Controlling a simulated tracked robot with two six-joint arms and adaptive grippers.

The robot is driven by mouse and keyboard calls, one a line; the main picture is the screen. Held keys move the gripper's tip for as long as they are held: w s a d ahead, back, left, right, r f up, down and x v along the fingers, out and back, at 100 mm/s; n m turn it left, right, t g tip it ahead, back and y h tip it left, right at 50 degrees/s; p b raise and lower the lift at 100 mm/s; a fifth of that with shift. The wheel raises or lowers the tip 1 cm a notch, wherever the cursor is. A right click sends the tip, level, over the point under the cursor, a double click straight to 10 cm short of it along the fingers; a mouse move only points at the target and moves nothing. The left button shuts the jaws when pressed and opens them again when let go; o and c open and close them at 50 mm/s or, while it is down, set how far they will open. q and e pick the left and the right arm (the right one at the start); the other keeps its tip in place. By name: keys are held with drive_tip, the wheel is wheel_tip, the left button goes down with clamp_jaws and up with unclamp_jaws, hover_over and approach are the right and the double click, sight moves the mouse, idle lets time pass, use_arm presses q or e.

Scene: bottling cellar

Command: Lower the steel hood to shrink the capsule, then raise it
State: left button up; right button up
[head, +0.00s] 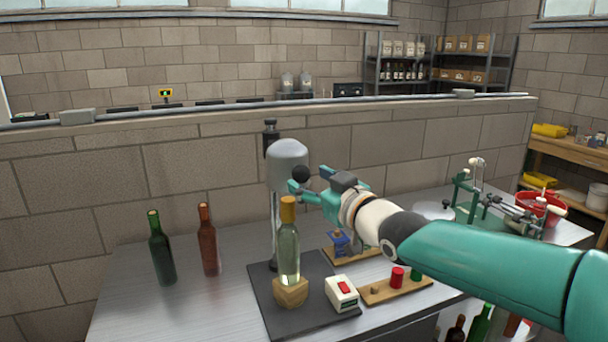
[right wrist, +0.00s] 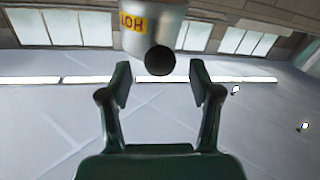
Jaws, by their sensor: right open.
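The grey steel hood (head: 287,153) sits raised on a post above the clear bottle (head: 288,255). The bottle stands upright on a wooden block (head: 290,293) and wears a gold-orange capsule (head: 288,209), which is below the hood. A black ball knob (head: 301,174) sticks out from the hood. My right gripper (head: 303,180) is open at the knob. In the right wrist view the knob (right wrist: 159,60) lies between and slightly beyond the open fingertips (right wrist: 160,78), with a gap on both sides. The hood (right wrist: 152,22) there carries a yellow "HOT" label. My left gripper is out of view.
A white box with a red switch (head: 341,292) and a wooden board (head: 372,295) with red and green pieces stand right of the bottle. A green bottle (head: 161,250) and a brown bottle (head: 207,242) stand left. A brick wall (head: 120,170) runs behind the steel table.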

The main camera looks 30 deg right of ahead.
sight(306, 178)
drive_tip(key=shift+w+d+p, duration=0.1)
drive_tip(key=shift+w+p, duration=0.25)
drive_tip(key=shift+w, duration=1.65)
clamp_jaws()
